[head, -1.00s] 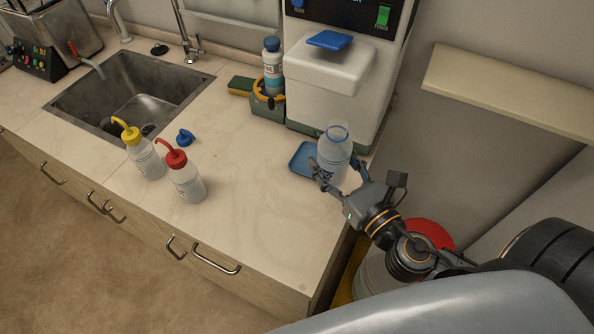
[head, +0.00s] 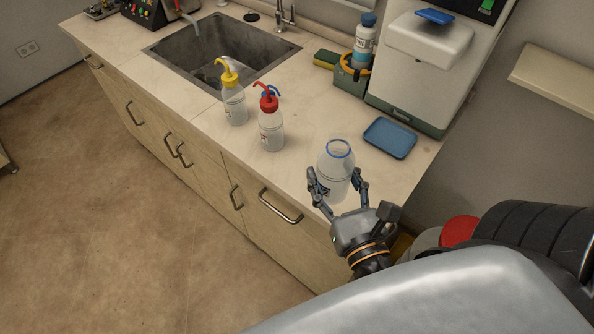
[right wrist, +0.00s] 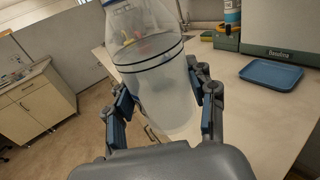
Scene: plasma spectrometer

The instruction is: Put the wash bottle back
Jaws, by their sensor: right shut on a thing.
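My right gripper (head: 337,182) is shut around an open, clear bottle (head: 336,160) with a blue rim, held upright near the counter's front edge. In the right wrist view the same bottle (right wrist: 155,75) stands between the fingers, slightly tilted in the picture. A yellow-capped wash bottle (head: 234,103) and a red-capped wash bottle (head: 271,130) stand on the counter to its left. A blue spout cap (head: 271,92) lies behind the red-capped one, partly hidden. My left gripper is not in view.
An empty blue tray (head: 390,138) lies before the white machine (head: 430,70). A green caddy (head: 350,80) holds a blue-capped bottle (head: 364,42). A sink (head: 220,50) is at the back left.

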